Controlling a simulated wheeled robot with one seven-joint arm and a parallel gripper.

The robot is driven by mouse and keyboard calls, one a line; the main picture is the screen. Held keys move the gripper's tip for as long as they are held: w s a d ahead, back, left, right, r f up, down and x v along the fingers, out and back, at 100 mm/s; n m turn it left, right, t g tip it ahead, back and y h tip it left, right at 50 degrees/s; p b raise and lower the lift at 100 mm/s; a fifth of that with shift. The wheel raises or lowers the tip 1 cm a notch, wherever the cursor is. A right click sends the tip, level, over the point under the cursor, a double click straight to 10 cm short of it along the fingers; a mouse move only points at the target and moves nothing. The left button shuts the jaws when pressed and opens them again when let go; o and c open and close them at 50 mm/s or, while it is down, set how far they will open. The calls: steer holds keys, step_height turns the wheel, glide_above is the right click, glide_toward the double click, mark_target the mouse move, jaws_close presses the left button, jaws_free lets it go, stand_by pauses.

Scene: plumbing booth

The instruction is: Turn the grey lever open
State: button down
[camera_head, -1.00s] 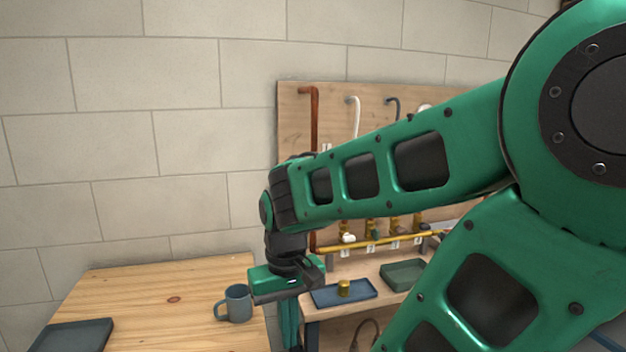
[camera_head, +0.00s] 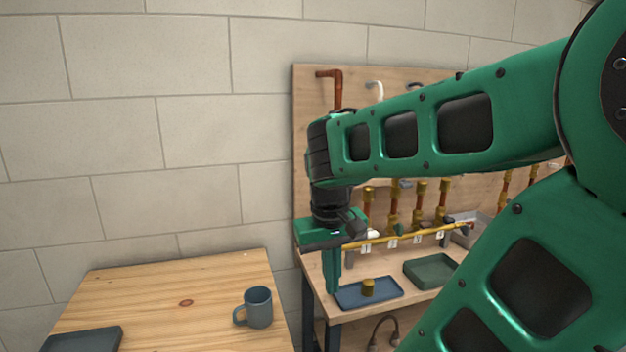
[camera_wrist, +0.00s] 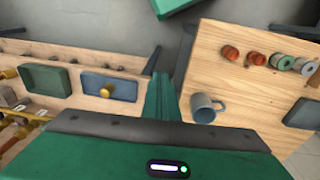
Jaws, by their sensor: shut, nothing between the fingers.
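My gripper (camera_head: 333,286) hangs pointing down, its green fingers together and empty, at the left end of the workbench near the blue tray. Its fingers also show in the wrist view (camera_wrist: 160,98). A row of brass valves (camera_head: 393,208) stands on a yellow pipe (camera_head: 400,239) along the pipe board (camera_head: 303,150). The gripper is left of and apart from most of this row. My forearm hides part of the board. I cannot pick out the grey lever for certain; the valve handles are small and partly hidden.
A blue tray (camera_head: 385,299) with a brass piece (camera_head: 368,287) and a green-grey tray (camera_head: 425,280) sit on the workbench. A wooden table (camera_head: 200,296) on the left holds a grey-blue mug (camera_head: 258,307). Red fittings (camera_wrist: 230,53) and spools (camera_wrist: 280,61) lie on it.

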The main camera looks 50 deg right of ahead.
steer(key=w+d+r+h, duration=0.2)
steer(key=w+d+r, duration=0.3)
steer(key=w+r, duration=0.6)
steer(key=w+d+r+h, duration=0.35)
steer(key=w+r, duration=0.45)
steer(key=r, duration=0.5)
steer(key=s+d+f+t+y, duration=0.1)
steer(key=d+f, duration=0.7)
steer(key=f, duration=0.2)
steer(key=shift+d+f+m, duration=0.2)
steer(key=shift+f+m, duration=0.05)
steer(key=shift+m, duration=0.05)
steer(key=shift+a, duration=0.15)
steer(key=shift+f+h, duration=0.15)
steer(key=shift+h, duration=0.1)
